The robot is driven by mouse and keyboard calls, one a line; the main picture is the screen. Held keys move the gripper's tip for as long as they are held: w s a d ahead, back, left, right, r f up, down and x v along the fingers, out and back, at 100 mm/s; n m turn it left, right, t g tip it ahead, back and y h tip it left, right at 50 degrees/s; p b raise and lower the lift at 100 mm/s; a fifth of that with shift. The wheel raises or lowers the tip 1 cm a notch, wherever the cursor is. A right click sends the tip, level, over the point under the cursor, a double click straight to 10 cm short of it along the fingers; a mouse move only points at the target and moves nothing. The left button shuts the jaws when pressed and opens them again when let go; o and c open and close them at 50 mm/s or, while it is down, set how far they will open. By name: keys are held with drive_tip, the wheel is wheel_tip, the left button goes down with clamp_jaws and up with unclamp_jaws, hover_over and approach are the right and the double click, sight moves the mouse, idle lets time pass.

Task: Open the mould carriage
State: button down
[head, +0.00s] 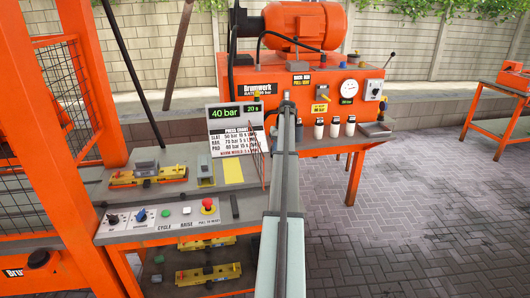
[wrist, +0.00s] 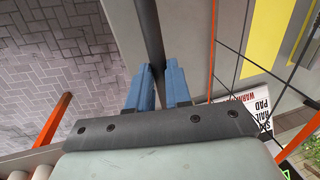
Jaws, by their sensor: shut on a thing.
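My gripper (wrist: 160,72) shows in the wrist view with its blue fingers on either side of a dark round bar (wrist: 149,28). It is shut on this bar, which runs up out of the top of that view. The frames do not show clearly whether the bar belongs to the mould carriage. In the head view my arm reaches forward past the right side of the bench, and the fingers and bar cannot be made out there. A yellow mould (head: 148,176) with a grey block on top sits on the bench (head: 118,228), left of my arm.
A control strip with a red button (head: 208,206) runs along the bench front. A press chart panel (head: 237,129) stands behind it. An orange pump unit (head: 310,83) stands at the back. More yellow moulds (head: 208,274) lie below.

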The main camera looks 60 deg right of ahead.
drive_tip(key=shift+s+d, duration=0.8)
drive_tip(key=c, duration=1.1)
unclamp_jaws()
drive_tip(key=shift+o, duration=0.2)
wheel_tip(320, 180, up, 14)
drive_tip(key=s+d, duration=0.2)
drive_tip(key=shift+f, duration=0.25)
drive_tip(key=shift+w, duration=0.1)
